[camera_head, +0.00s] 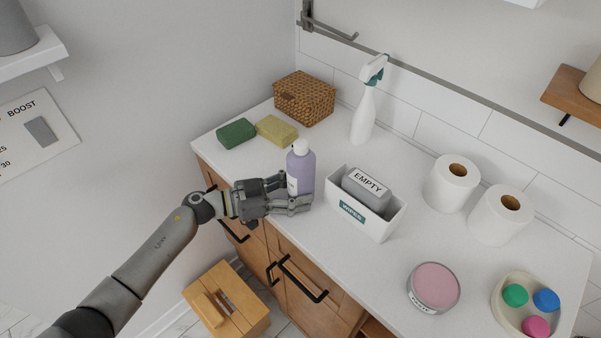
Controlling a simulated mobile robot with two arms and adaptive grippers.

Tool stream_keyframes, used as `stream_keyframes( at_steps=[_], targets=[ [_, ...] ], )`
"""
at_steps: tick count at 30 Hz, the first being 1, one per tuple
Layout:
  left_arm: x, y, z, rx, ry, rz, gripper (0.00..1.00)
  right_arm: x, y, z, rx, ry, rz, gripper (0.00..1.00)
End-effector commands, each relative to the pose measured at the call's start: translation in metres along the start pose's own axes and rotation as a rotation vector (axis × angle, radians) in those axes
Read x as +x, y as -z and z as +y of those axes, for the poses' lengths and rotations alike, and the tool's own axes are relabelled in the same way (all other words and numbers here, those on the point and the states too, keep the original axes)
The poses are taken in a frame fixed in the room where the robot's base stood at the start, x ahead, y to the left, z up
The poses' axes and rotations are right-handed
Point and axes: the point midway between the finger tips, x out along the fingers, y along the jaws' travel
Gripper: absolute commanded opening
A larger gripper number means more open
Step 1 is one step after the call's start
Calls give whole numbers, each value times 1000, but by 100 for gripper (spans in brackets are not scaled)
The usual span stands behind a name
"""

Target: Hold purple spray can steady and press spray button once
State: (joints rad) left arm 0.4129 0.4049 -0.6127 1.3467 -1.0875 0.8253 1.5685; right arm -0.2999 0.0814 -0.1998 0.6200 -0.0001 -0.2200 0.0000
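The purple spray can (302,170) with a white top (299,147) stands upright on the white counter. My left gripper (296,191) reaches in from the left at the can's lower part. Its fingers are apart. One passes in front of the can's base and the other is at its left side, partly hidden by the can. I cannot tell whether both fingers press on it. The button's detail is too small to make out. My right gripper is not in view.
A white wipes box (338,198) with a grey pack marked EMPTY (367,188) stands close to the can's right. Behind are two sponges (236,133), a wicker basket (304,98) and a spray bottle (364,118). Paper rolls (452,184) and a pink-topped tin (435,286) are further right.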

Motion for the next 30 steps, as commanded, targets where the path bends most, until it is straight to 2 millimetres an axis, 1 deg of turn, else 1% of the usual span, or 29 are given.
stream_keyframes(
  at_steps=[3, 4, 11, 30],
  targets=[
    [0, 0, 0, 0, 0, 0, 42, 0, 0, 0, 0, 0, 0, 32],
    [0, 0, 0, 0, 0, 0, 42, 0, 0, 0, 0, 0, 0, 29],
    [0, 0, 0, 0, 0, 0, 42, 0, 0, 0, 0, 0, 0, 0],
    [0, 0, 0, 0, 0, -1, 42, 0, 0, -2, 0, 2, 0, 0]
  ],
)
